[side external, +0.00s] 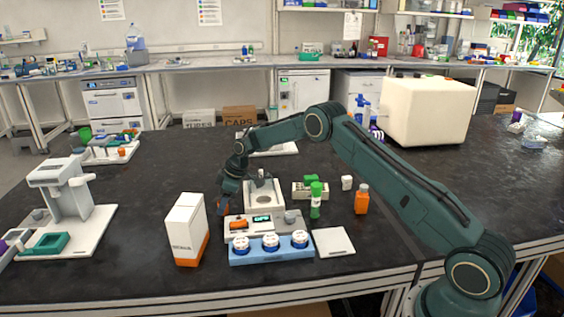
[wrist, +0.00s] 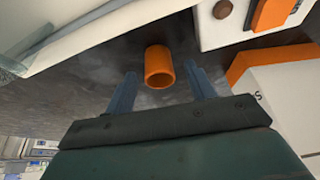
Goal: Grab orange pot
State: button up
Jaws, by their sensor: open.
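In the wrist view, the orange pot (wrist: 158,68) is a small open cylinder on the dark table. It appears between the tips of my gripper (wrist: 160,74), with a gap to each finger. I cannot tell how far beyond the fingertips it sits. My gripper is open and nothing is held. In the side external view, my gripper (side external: 228,198) points down left of the white tray, and a bit of orange shows beside it; the arm largely hides the pot there.
A white box with an orange base (side external: 187,228) stands close by, front left. A grey device with a display (side external: 262,224) and a blue rack (side external: 270,252) stand to the right. A white tray (side external: 264,200) is close behind. An orange bottle (side external: 361,200) stands farther right.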

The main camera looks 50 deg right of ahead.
jog(key=shift+w+a+f, duration=0.15)
jog(key=shift+f, duration=0.35)
jog(key=c, duration=1)
